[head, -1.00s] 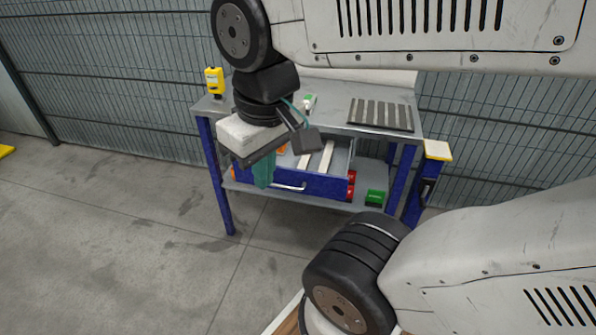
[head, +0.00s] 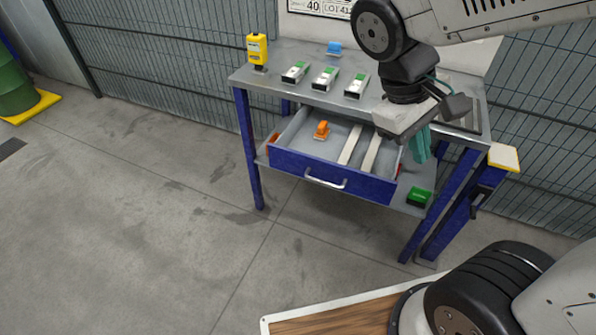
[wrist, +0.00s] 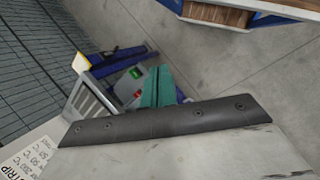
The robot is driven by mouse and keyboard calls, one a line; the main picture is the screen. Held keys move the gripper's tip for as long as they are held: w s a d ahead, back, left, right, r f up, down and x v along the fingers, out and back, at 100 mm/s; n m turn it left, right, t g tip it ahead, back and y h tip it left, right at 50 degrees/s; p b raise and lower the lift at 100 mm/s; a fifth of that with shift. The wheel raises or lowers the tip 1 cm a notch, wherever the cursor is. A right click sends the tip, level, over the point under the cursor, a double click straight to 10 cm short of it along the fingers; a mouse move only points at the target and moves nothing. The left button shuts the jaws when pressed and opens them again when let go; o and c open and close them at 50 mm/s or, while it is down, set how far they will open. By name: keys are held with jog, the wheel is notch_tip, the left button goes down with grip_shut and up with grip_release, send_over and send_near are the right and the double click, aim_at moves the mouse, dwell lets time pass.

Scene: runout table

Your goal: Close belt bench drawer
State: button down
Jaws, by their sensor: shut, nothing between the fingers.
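The belt bench (head: 300,88) has a grey top and blue legs. Its blue-fronted drawer (head: 290,166) is pulled out, with its grey inside showing. The drawer's silver bar handle (head: 325,181) is in clear view. An orange item (head: 322,130) and two pale strips (head: 360,150) lie in the drawer. My gripper (head: 421,156) has teal fingers, shut and empty, pointing down by the drawer's right end. Whether it touches the bench cannot be told. The fingers also show in the wrist view (wrist: 160,88), where I cannot make out the drawer front.
On the benchtop stand a yellow device (head: 257,50), several green-and-white blocks (head: 325,78) and a blue item (head: 334,47). A green box (head: 418,197) sits on the lower shelf. A post with a pale yellow top (head: 504,158) stands at the right. The floor in front is clear.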

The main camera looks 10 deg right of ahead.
jog(key=w+a+f+n+t+h, duration=0.5)
jog(key=w+a+f+n+h, duration=0.5)
jog(key=w+f+n, duration=0.25)
jog(key=n+t+y, duration=0.4)
jog(key=n+t, duration=0.8)
send_near(297, 166)
jog(key=x, duration=0.6)
jog(key=shift+w+d+r, duration=0.1)
jog(key=shift+w+d, duration=0.15)
jog(key=shift+w, duration=0.05)
